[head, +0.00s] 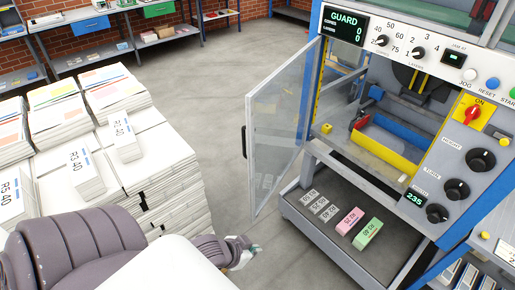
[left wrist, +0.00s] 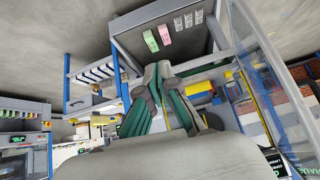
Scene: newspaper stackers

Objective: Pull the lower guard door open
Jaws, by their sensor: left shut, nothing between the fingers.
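The lower guard door (head: 277,125) is a clear panel in a grey frame, hinged at the machine's left blue post. It stands swung wide open to the left, with a black handle (head: 244,141) on its outer edge. The door also shows at the right of the left wrist view (left wrist: 268,65). My left gripper (head: 252,250) is low, below the door's bottom corner and apart from the handle. It is shut and empty; its fingertips meet in the left wrist view (left wrist: 157,70). My right gripper is not in view.
A control panel (head: 470,150) is at right. Paper stacks (head: 165,175) stand close at left. Grey floor (head: 215,100) is clear between.

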